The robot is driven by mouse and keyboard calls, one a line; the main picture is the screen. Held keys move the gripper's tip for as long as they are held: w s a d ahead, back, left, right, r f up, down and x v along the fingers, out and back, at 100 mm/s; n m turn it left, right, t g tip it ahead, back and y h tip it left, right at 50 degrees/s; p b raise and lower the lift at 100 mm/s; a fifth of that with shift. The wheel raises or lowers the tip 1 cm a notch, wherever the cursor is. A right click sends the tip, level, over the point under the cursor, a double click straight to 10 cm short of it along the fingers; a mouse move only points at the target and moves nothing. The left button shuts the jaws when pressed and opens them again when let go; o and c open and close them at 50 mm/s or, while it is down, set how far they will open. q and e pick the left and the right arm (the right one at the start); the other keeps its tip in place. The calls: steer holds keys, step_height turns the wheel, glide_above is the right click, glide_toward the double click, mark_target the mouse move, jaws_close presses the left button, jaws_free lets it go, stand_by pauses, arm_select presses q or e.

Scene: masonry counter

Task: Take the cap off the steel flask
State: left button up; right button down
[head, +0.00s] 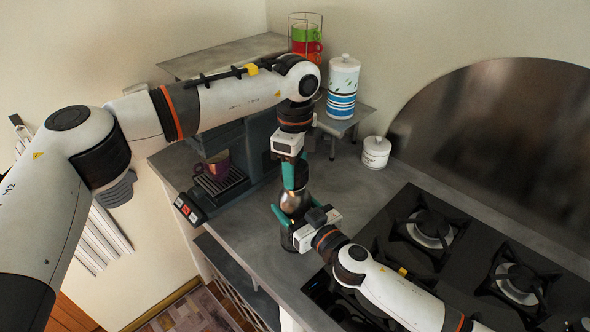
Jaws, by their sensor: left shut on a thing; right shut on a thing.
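The steel flask (295,203) stands on the grey counter in front of the coffee machine, with a shiny body partly hidden by my grippers. My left gripper (294,184) comes down from above and is shut at the flask's top, on the cap, which its fingers hide. My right gripper (287,215) comes in from the lower right and is shut around the flask's body. Whether the cap is still seated cannot be made out.
A coffee machine (257,140) with a purple mug (213,166) stands behind left. A striped canister (342,88), a white pot (376,152) and a rack of colored cups (305,38) are at the back. A gas hob (470,250) lies at right. Counter (345,185) right of the flask is clear.

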arm_select(q)
steer(key=shift+r, duration=0.15)
steer(key=shift+r, duration=1.9)
arm_select(e)
steer(key=shift+c, duration=1.2)
jaws_free()
